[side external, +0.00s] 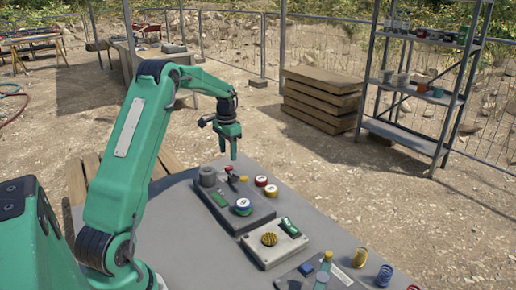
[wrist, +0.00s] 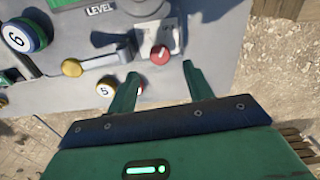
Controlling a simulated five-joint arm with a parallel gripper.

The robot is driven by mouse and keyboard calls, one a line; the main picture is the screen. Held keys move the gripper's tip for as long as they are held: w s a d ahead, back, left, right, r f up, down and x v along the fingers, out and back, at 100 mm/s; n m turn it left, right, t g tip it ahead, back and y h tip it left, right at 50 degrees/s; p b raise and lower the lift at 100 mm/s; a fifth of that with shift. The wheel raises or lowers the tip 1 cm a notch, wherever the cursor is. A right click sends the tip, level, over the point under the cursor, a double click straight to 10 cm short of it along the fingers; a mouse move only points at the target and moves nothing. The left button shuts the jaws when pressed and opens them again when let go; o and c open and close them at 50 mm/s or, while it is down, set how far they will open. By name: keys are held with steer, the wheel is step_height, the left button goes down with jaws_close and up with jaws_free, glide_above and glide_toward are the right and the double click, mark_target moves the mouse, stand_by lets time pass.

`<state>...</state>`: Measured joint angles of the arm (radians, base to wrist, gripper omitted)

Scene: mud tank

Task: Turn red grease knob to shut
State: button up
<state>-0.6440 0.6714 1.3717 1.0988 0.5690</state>
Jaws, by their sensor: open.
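The red knob (wrist: 160,55), with a pale mark on its face, sits on a grey panel in the wrist view. In the side view, a small red knob (side external: 229,168) shows on the dark panel (side external: 238,221) just below my gripper (side external: 228,154). My gripper (wrist: 160,69) is open and empty. Its two green fingers point toward the red knob, one on each side of its line, with the knob just past the fingertips. I see no contact. I cannot read which setting the knob's mark points at.
Numbered round pieces stand close by, including a "6" (wrist: 22,35) and a "5" (wrist: 105,88). A grey cylinder (side external: 207,176) stands left of the red knob. A yellow ribbed knob (side external: 269,239) and coloured coils (side external: 361,257) lie nearer the camera.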

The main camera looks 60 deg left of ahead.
mark_target(229, 167)
steer(key=shift+f, duration=2.95)
steer(key=c, duration=1)
steer(key=shift+n, duration=0.4)
steer(key=n, duration=0.5)
steer(key=shift+r, duration=0.1)
steer(key=n, duration=0.6)
